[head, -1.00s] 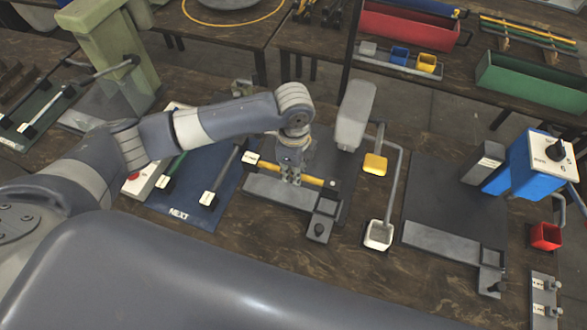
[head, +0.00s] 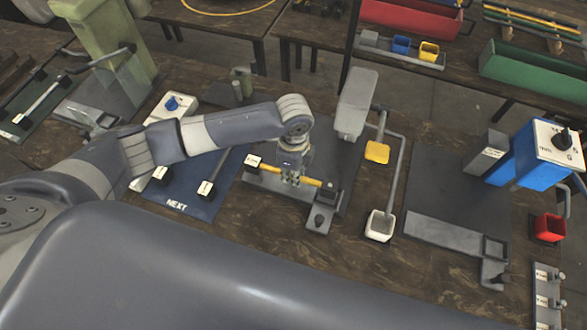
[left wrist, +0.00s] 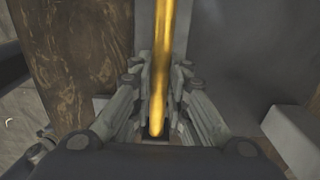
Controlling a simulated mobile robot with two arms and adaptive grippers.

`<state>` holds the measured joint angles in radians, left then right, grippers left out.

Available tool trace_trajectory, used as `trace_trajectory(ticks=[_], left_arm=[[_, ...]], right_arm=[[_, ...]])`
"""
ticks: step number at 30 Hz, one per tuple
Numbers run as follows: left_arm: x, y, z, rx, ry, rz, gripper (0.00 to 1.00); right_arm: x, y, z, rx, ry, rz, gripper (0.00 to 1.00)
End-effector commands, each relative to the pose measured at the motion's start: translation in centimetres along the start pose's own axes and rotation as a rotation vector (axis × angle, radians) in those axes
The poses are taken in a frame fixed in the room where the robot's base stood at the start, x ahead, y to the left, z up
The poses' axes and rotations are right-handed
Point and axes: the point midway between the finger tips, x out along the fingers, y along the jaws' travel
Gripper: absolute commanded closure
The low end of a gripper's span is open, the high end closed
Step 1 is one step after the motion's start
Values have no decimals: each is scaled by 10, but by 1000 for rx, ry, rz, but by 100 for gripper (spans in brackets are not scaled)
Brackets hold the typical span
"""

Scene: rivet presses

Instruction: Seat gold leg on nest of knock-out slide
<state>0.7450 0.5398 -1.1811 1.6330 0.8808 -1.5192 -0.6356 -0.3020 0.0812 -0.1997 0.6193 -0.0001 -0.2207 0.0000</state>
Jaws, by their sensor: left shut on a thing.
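The gold leg (head: 310,182) lies roughly level across the middle press's grey slide bar (head: 273,191). My left gripper (head: 290,178) points down and is shut around the leg's middle. In the left wrist view the gold leg (left wrist: 163,60) passes between the fingers (left wrist: 160,105). I cannot tell whether the leg touches the bar or nest. My right gripper is not in view.
The grey press head (head: 355,100) stands just behind right of the gripper. A blue NEXT mat (head: 205,190) lies left. Another press with a blue head (head: 540,155) stands right.

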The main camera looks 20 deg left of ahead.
Motion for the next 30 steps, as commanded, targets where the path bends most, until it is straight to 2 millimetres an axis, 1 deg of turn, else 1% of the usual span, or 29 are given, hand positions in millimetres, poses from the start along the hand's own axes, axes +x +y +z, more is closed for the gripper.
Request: trace_trajectory(ticks=[5,20,30], left_arm=[[7,0,0,0,0,0,100],[8,0,0,0,1,0,100],[14,0,-1,-1,1,-1,100]], right_arm=[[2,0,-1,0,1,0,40],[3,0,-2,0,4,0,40],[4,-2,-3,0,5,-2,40]])
